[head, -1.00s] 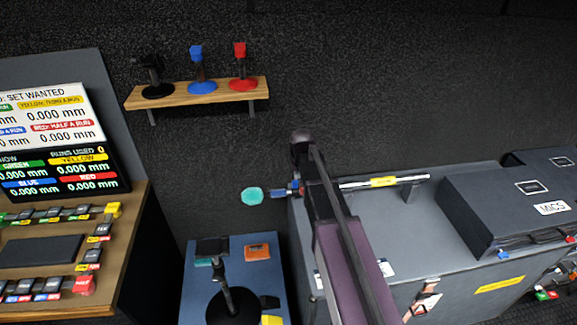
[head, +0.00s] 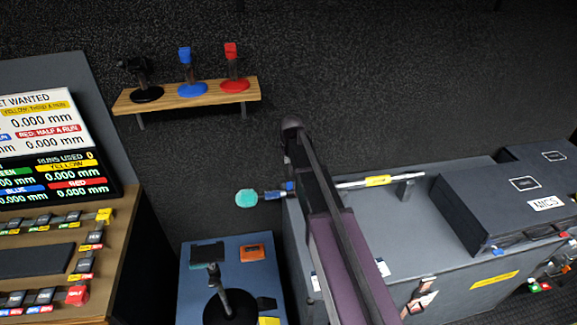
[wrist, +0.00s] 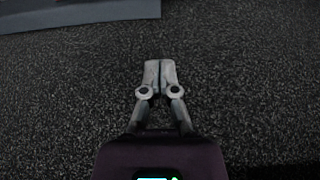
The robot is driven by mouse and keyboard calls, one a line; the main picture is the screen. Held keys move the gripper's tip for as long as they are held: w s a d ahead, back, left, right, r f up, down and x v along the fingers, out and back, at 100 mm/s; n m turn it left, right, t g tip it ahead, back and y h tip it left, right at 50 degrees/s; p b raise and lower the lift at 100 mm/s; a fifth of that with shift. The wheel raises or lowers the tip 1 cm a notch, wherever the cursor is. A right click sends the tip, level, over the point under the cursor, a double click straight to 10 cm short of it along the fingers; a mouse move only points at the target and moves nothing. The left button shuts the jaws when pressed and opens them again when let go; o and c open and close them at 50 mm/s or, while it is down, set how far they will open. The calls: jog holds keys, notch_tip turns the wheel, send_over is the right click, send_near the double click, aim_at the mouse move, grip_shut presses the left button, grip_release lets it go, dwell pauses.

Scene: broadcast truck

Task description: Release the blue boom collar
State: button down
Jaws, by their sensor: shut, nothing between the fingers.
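A boom pole (head: 350,184) with a yellow label lies across the top of the grey case, with a turquoise tip (head: 246,198) sticking out past the left edge. A small blue piece (head: 289,186), seemingly the blue boom collar, shows on the pole just left of my arm; its latch state is too small to tell. My arm crosses in front of the pole and hides part of it. My gripper (wrist: 160,65) is shut and empty in the wrist view, facing dark speckled carpet, with no collar there. The fingertips are not visible in the head view.
A wooden shelf (head: 150,107) holds black, blue and red stands on the wall. A control desk (head: 120,240) with screens is at left. A blue-grey cabinet (head: 190,280) with a joystick stands in front. A dark MICS case (head: 480,200) sits right of the pole.

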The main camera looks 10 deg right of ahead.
aim_at(290, 185)
jog(key=shift+b+x, duration=4.6)
jog(key=shift+x, duration=0.3)
jog(key=shift+s+r, duration=0.1)
jog(key=shift+s, duration=1.95)
jog(key=shift+s, duration=0.1)
